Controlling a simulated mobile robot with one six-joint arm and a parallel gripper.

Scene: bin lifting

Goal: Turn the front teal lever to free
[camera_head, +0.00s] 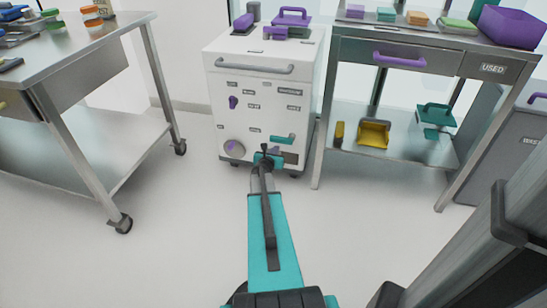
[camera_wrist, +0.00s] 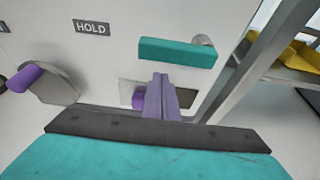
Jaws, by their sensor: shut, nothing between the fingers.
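The teal lever (camera_head: 283,138) is on the lower right of the white cabinet's front (camera_head: 250,92). In the wrist view the lever (camera_wrist: 175,52) lies nearly level, with a silver round pivot (camera_wrist: 204,40) at its right end. A "HOLD" label (camera_wrist: 91,27) is left of its free end. My gripper (camera_head: 265,151) is in front of the cabinet's lower front. In the wrist view my gripper's fingers (camera_wrist: 160,80) are together and empty, just below the lever in the picture. I cannot tell whether they touch it.
A purple knob (camera_wrist: 25,77) on a round grey plate is at the left. A metal table (camera_head: 75,130) stands left and a "USED" workbench (camera_head: 440,65) right of the cabinet. The floor between is clear.

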